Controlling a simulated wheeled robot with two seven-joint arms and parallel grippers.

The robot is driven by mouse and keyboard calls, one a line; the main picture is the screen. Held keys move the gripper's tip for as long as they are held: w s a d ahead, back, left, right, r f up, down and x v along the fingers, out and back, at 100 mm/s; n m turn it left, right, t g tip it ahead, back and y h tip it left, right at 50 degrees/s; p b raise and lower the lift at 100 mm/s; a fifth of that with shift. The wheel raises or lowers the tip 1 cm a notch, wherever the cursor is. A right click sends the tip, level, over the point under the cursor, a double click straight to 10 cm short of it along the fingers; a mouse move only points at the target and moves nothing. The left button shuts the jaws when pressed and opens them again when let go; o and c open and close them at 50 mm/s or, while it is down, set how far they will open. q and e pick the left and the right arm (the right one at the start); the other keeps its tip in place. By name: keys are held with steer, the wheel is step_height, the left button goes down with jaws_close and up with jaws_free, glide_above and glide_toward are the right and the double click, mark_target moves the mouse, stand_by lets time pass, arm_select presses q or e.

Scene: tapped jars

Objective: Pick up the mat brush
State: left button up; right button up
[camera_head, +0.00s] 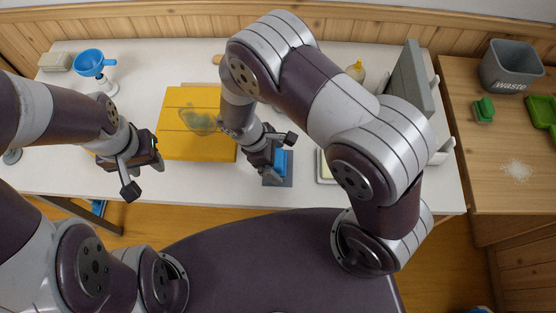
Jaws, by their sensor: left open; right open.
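A blue block-like object (287,163), which may be the mat brush, sits on a small dark grey mat (283,182) on the white table. My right gripper (279,160) is open over its left side and hides part of it; I cannot tell whether they touch. My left gripper (144,174) is open and empty at the left, beside the yellow-orange board (180,149). A green block-like object (484,109) lies on the wooden counter at the right.
A blue funnel (90,62) stands at the back left. A grey waste bin (511,67), a green dustpan (543,113) and white powder (516,171) are on the right counter. The table's front left is clear.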

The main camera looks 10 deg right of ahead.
steer(key=shift+w+x, duration=0.2)
steer(key=shift+x, duration=0.9)
steer(key=shift+s, duration=0.1)
steer(key=c, duration=1)
